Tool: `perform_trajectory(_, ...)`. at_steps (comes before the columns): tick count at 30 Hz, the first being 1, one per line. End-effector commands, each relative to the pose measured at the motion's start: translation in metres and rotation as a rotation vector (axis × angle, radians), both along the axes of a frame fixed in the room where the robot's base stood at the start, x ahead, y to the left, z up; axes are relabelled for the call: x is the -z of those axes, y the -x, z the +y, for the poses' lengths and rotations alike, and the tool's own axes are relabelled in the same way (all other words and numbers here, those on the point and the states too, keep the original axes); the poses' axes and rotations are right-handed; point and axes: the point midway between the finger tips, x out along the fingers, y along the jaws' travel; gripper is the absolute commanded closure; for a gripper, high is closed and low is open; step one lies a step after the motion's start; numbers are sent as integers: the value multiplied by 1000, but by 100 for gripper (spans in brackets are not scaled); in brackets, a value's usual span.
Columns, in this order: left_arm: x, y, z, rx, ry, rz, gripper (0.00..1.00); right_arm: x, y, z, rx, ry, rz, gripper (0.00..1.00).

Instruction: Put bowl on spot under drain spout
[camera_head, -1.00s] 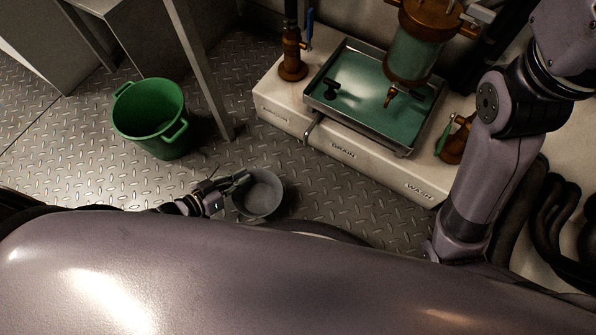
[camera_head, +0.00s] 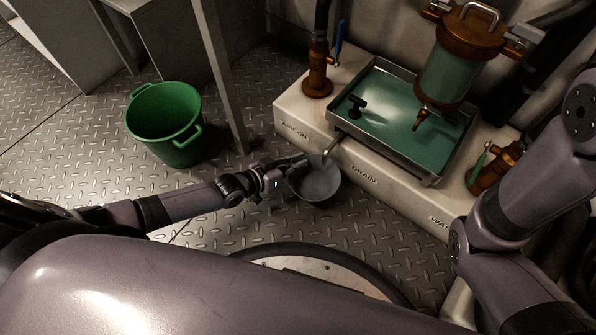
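The grey metal bowl (camera_head: 322,188) is at the front of the machine's white base. My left gripper (camera_head: 297,163) is at the bowl's upper left rim and looks shut on it, though the fingers are small and dark. The thin drain spout (camera_head: 333,143) sticks out and down from the base near the word DRAIN. Its end appears above the bowl's far rim. I cannot tell whether the bowl touches the floor, and the spot under the spout is hidden. My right arm is at the right edge; its gripper is out of view.
A green bucket (camera_head: 168,125) stands on the tread-plate floor (camera_head: 90,130) at left. A metal post (camera_head: 222,75) stands between it and the machine. A tray of green liquid (camera_head: 400,120) tops the white base (camera_head: 300,118), with brass valves (camera_head: 317,78) beside it.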

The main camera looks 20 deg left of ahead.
Motion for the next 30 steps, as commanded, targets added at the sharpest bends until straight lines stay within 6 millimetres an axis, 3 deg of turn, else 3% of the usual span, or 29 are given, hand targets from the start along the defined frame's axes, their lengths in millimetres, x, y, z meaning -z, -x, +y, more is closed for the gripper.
perform_trajectory(11,35,-1,-1,0,-1,-1,100,35,0,0,0,0,-1,60)
perform_trajectory(23,38,-1,-1,0,-1,-1,100,37,0,0,0,0,-1,60)
perform_trajectory(30,37,-1,-1,1,-1,0,81,36,0,0,0,0,-1,60)
